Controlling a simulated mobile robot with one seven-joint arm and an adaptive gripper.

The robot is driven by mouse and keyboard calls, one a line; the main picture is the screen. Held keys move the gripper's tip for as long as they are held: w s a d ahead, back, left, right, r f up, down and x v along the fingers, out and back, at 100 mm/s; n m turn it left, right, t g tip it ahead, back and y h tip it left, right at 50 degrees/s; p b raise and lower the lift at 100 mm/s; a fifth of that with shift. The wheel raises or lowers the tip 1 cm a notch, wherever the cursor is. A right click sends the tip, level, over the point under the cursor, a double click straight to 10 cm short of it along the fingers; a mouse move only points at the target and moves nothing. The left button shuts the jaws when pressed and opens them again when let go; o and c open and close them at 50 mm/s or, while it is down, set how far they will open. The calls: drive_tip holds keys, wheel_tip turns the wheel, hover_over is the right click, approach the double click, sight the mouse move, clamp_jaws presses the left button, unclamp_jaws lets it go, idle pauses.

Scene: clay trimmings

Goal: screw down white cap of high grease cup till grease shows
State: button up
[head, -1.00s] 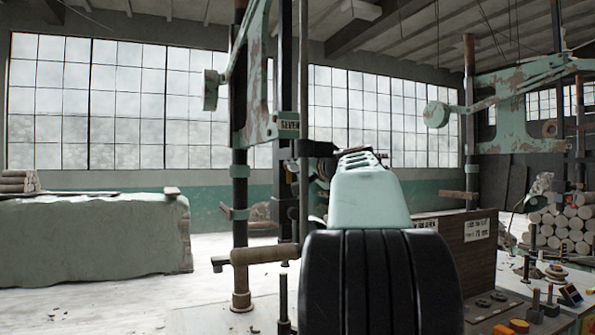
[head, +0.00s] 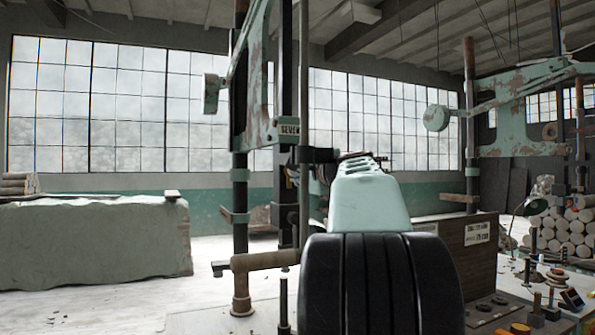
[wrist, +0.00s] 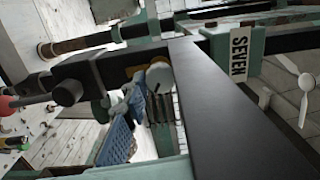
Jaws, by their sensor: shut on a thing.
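The white cap (wrist: 159,75) shows near the middle of the wrist view as a small pale disc with a dark mark on its face. Dark parts lie close on both sides of it. My gripper (wrist: 161,72) is shut on the cap. In the head view my gripper (head: 322,154) is a small dark shape beside the upright pole, mostly hidden behind my pale green and black arm. The cap cannot be made out there. The cup body is mostly hidden, and I cannot see any grease.
A SEVEN sign (head: 289,130) on the green machine frame is close by; it also shows in the wrist view (wrist: 239,53). A brown pipe (head: 262,261) juts out lower left. Tools lie on the bench at right. A clay block (head: 95,245) stands at left.

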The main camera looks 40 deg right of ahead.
drive_tip(key=shift+m, duration=0.3)
drive_tip(key=shift+f, duration=0.1)
drive_tip(key=o, duration=1.2)
drive_tip(key=shift+c, duration=0.2)
